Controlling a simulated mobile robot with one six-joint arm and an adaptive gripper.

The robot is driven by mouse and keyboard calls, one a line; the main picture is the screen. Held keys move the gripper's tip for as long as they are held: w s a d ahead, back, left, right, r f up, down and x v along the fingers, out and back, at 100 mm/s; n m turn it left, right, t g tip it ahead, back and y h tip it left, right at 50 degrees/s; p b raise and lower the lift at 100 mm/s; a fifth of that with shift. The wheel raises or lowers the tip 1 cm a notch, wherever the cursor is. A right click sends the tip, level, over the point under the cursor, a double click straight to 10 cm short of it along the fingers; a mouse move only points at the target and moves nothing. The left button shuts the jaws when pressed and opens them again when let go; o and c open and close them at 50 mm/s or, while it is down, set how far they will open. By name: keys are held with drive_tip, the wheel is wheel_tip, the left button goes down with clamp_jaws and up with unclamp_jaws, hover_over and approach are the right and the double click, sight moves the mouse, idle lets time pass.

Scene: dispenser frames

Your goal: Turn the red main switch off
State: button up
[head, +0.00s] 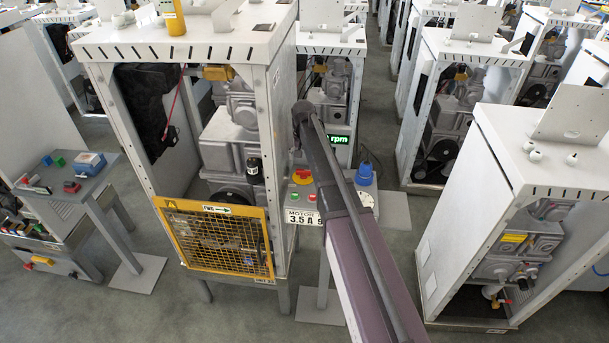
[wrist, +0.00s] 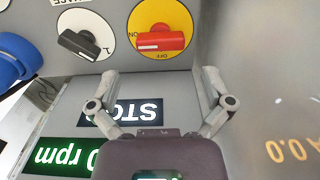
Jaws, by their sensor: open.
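The red main switch (wrist: 160,41) is a bar handle on a round yellow plate (wrist: 167,13) in the wrist view. Its bar lies level in that picture, with its white mark at the left end by the ON label. The OFF label is below the bar. In the head view the switch (head: 302,177) sits on the small control panel beside the machine, left of my arm. My gripper (wrist: 160,74) is open and empty, its fingers spread wide just below the switch in the wrist picture. They appear apart from the handle. In the head view my arm hides the fingers.
A black selector knob (wrist: 78,44) on a white plate and a blue part (wrist: 10,68) lie left of the switch. A grey wall (wrist: 270,80) stands close on the right. Lit displays, including a green rpm one (wrist: 65,155), are below. Machine frames surround the panel.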

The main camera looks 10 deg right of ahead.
sight(304, 170)
drive_tip(key=shift+f+b, duration=2.45)
drive_tip(key=shift+f, duration=0.35)
drive_tip(key=c, duration=1)
